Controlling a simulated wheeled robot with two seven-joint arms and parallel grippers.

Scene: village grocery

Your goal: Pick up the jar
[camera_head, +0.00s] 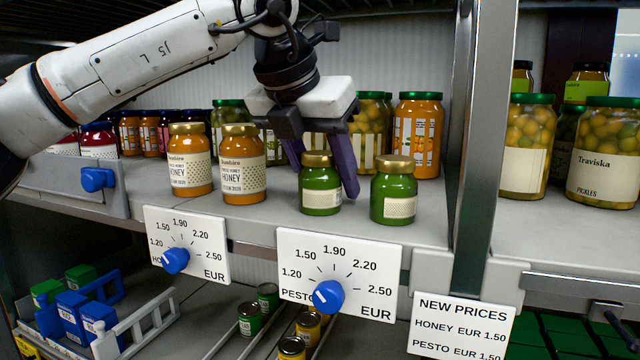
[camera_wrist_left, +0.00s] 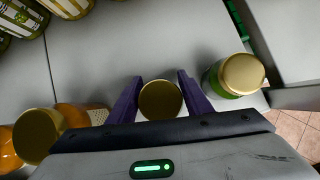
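A green pesto jar with a gold lid (camera_head: 320,198) stands upright at the front of the shelf. In the left wrist view its lid (camera_wrist_left: 160,99) shows between my two purple fingers. My left gripper (camera_head: 322,180) comes down from above, open, with one finger on each side of this jar; I see no clear contact. A second green jar (camera_head: 394,192) stands just right of it, apart from the right finger, and also shows in the left wrist view (camera_wrist_left: 233,77). My right gripper is not in view.
Two honey jars (camera_head: 243,170) stand to the left. Taller pickle and orange jars (camera_head: 418,135) stand behind. A metal post (camera_head: 480,130) bounds the shelf on the right. Price dials (camera_head: 328,296) hang on the front edge. A white sign (camera_head: 462,325) lists new prices.

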